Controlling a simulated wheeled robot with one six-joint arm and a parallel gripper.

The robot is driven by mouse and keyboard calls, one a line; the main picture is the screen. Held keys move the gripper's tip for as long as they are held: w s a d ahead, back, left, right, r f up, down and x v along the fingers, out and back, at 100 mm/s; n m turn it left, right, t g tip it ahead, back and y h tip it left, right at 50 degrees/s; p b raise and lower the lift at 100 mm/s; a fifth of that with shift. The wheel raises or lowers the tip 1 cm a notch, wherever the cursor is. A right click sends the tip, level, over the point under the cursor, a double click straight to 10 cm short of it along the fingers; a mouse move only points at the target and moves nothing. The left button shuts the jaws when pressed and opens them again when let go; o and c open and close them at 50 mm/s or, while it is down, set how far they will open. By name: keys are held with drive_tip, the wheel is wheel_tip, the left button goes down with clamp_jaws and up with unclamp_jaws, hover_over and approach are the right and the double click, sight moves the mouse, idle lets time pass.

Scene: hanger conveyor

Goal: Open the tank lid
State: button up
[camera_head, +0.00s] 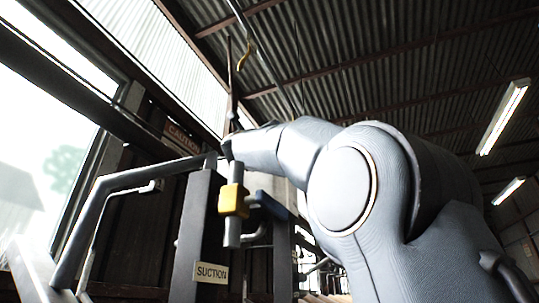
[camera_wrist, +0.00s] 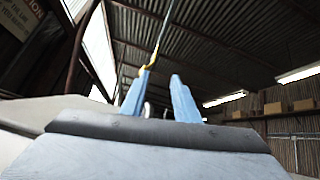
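No tank or tank lid can be made out for certain in either view. My gripper (camera_wrist: 160,75) shows in the wrist view as two blue fingers pointing up, with a clear gap between their tips and nothing seen held. In the head view my arm reaches from the lower right to the middle, and its fingers cannot be made out clearly there. A yellow hook (camera_head: 244,54) hangs from above, over the end of my arm. In the wrist view the thin hanging line and its yellow part (camera_wrist: 153,58) pass close to the left fingertip; contact cannot be told.
A grey post with a SUCTION sign (camera_head: 211,272) stands left of my arm. A bent grey pipe (camera_head: 130,178) runs left from it. A yellow block (camera_head: 233,201) sits on a grey cylinder beside the post. Boxes on a shelf (camera_wrist: 275,108) are far off right.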

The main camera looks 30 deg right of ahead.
drive_tip(key=shift+s+a+f, duration=0.1)
drive_tip(key=shift+a+f, duration=0.05)
drive_tip(key=shift+f, duration=0.1)
drive_tip(key=s+a+b, duration=0.1)
drive_tip(key=s+a, duration=0.7)
drive_tip(key=a, duration=0.1)
drive_tip(key=shift+a+f, duration=0.2)
idle(0.4)
